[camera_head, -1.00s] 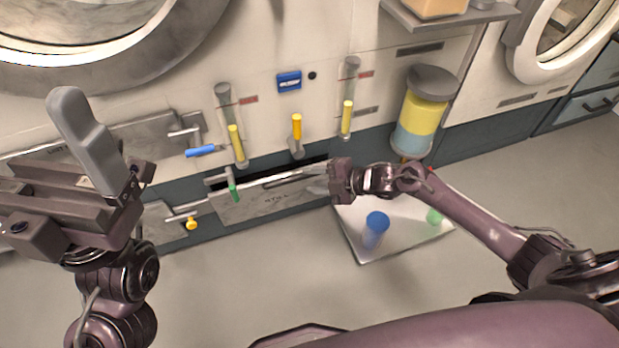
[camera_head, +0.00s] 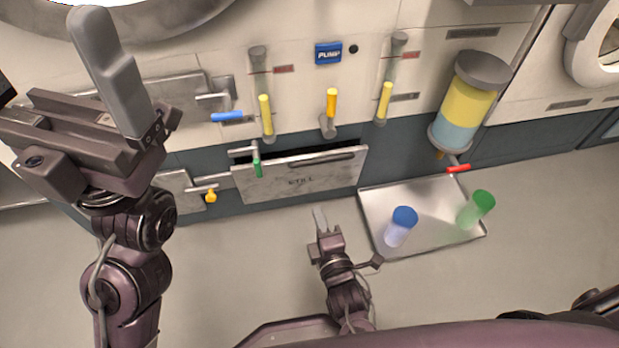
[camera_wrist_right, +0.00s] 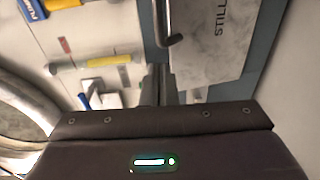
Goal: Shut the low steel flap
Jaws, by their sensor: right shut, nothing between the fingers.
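The low steel flap (camera_head: 285,184), marked STILL, is set in the dark lower band of the wall. It leans out at the top, leaving a dark gap above its upper edge. A bar handle (camera_head: 318,161) runs along its top. In the right wrist view the flap (camera_wrist_right: 205,45) and its handle (camera_wrist_right: 168,38) lie ahead of the fingers. My right gripper (camera_head: 320,218) is shut and empty, apart from the flap, just below and in front of it. My left gripper (camera_head: 98,40) is raised at the left, away from the flap; its jaw opening is unclear.
A green-handled valve (camera_head: 257,168) sits at the flap's upper left corner. A steel tray (camera_head: 430,247) on the floor to the right holds a blue-topped cup (camera_head: 401,228) and a green cup (camera_head: 476,209). A yellow-and-blue tank (camera_head: 466,105) hangs above. Floor before the flap is open.

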